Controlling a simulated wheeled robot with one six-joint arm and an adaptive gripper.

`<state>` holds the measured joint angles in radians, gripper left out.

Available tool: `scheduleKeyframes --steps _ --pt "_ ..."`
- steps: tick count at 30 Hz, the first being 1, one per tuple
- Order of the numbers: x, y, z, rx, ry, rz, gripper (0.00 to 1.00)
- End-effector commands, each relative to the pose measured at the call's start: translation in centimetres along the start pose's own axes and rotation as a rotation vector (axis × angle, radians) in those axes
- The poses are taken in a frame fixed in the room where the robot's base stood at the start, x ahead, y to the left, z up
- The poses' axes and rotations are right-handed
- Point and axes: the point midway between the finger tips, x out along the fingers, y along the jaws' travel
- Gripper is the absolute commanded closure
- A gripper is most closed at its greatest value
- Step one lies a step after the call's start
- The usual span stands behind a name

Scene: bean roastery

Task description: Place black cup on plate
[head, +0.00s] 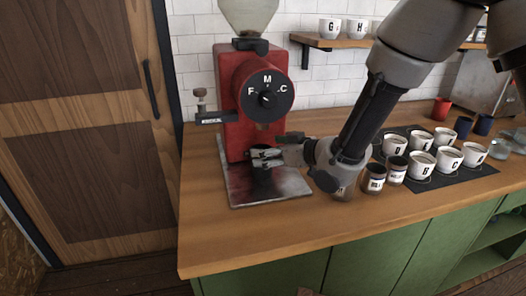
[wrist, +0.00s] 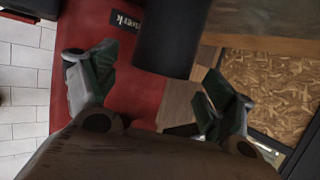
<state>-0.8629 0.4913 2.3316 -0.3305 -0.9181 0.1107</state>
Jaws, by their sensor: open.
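A dark cylinder that looks like the black cup (wrist: 170,40) shows in the wrist view, between and just beyond my two fingers and cut off by the top edge. My gripper (head: 268,154) is open in front of the red grinder, above the grey metal plate (head: 238,193). Its fingers stand apart on both sides of the cylinder in the wrist view (wrist: 150,92), with gaps visible. In the head view my gripper hides most of what is below it, and I cannot tell clearly how the cup meets the plate.
The red grinder (head: 233,95) stands close behind my gripper. Two small jars (head: 375,180) stand to the right of the plate, near my wrist. Several white lettered cups stand on a dark mat (head: 424,185) further right. The wooden counter (head: 235,237) is clear in front.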

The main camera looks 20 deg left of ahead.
Motion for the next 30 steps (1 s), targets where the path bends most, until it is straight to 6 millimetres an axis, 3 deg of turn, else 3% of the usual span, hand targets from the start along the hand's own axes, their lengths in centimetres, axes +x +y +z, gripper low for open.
scheduleKeyframes --steps 3,10,15,23,26,29,30 --pt "-3.0 0.1 -0.1 0.000 0.000 0.002 0.17" --pt "-7.4 0.1 -0.1 0.000 0.000 0.002 0.17" --pt "-8.9 0.0 0.0 -0.001 -0.001 0.000 0.17" --pt "-9.2 0.1 0.0 0.000 -0.002 0.003 0.17" --pt "-10.4 2.0 -0.4 0.002 -0.024 0.052 0.17" --pt "-14.2 6.7 -0.9 0.020 -0.096 0.181 0.17" --pt "-16.7 9.1 -1.0 0.038 -0.141 0.252 0.17"
